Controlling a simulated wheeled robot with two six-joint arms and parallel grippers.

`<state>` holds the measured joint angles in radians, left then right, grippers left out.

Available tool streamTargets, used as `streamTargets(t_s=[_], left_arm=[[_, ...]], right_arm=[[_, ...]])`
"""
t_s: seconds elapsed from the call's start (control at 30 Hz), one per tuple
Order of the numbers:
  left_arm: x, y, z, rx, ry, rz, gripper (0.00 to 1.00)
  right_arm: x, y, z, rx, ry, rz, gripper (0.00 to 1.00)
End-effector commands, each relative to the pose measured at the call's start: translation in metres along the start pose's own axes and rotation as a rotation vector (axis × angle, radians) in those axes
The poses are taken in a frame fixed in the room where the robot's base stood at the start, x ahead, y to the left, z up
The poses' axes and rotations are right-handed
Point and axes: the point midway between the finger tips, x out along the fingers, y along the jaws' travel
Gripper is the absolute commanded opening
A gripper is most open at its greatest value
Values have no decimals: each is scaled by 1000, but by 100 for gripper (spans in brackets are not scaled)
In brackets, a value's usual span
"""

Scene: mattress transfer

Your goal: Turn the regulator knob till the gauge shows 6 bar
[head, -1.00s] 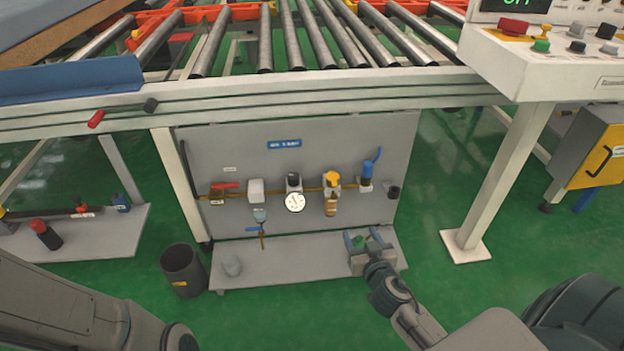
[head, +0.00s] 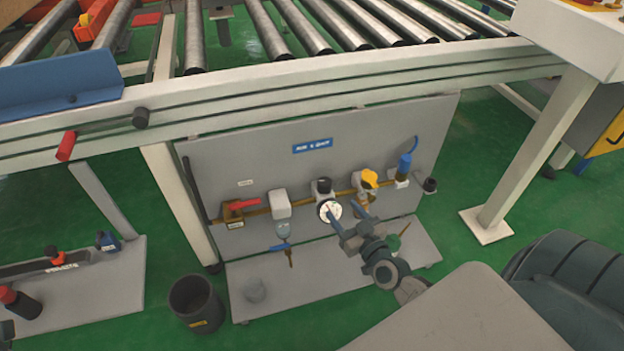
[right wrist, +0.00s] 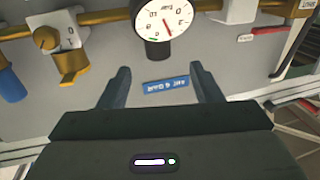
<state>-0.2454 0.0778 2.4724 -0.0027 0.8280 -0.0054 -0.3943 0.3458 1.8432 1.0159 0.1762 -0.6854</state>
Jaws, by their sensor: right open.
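The regulator's black knob (head: 323,186) sits on top of its body on the grey panel, with the round white gauge (head: 329,210) just below it. In the right wrist view, which is upside down, the gauge (right wrist: 167,17) is at the top edge, partly cut off, and the knob (right wrist: 158,50) is under it. The gauge shows a red needle; I cannot read its value surely. My right gripper (head: 349,212) is in front of the panel beside the gauge. Its fingers (right wrist: 163,82) are spread and empty, apart from the knob. My left gripper is out of view.
A yellow-topped unit (head: 368,180) and a blue-topped valve (head: 403,167) are right of the regulator. A red-handled valve (head: 240,206) and a white block (head: 280,204) are left. A grey shelf (head: 330,275) lies below, a black bin (head: 195,302) beside it. The roller conveyor (head: 290,92) is above.

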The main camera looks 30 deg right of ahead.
Motion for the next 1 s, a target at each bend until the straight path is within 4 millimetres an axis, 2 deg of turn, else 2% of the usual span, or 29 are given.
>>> streamTargets(t_s=[0.13, 0.27, 0.5, 0.7, 1.0], left_arm=[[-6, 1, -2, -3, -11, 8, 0], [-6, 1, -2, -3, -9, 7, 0], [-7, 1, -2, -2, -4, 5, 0], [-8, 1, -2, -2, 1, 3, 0], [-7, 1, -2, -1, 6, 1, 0]], right_arm=[[3, 4, 2, -2, 1, 14, 58], [18, 4, 1, -1, 4, 15, 58], [63, 4, 0, 0, 5, 14, 58], [93, 4, 1, 1, 2, 13, 58], [108, 4, 1, 0, 2, 13, 58]])
